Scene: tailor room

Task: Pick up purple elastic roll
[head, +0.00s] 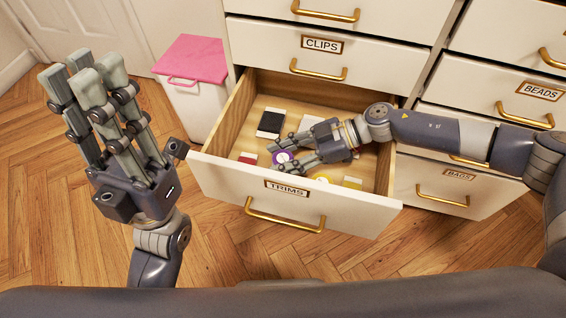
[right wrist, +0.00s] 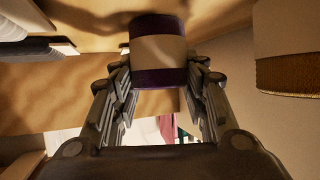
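The purple elastic roll (head: 283,157) lies in the open drawer labelled TRIMS (head: 306,205). In the right wrist view the roll (right wrist: 158,48) is purple with a pale band around its middle. My right gripper (head: 285,155) reaches into the drawer, with its fingers on both sides of the roll. The fingers look open, with small gaps beside the roll; contact is hard to judge. The gripper partly hides the roll in the head view. My left gripper (head: 78,78) is open and empty, raised to the left of the drawer.
A black-and-white item (head: 271,124), a red item (head: 248,158) and yellow items (head: 351,183) lie around my right gripper. The CLIPS drawer (head: 330,48) is shut above. A white bin with a pink lid (head: 197,57) stands left of the drawer. The wooden floor is clear in front.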

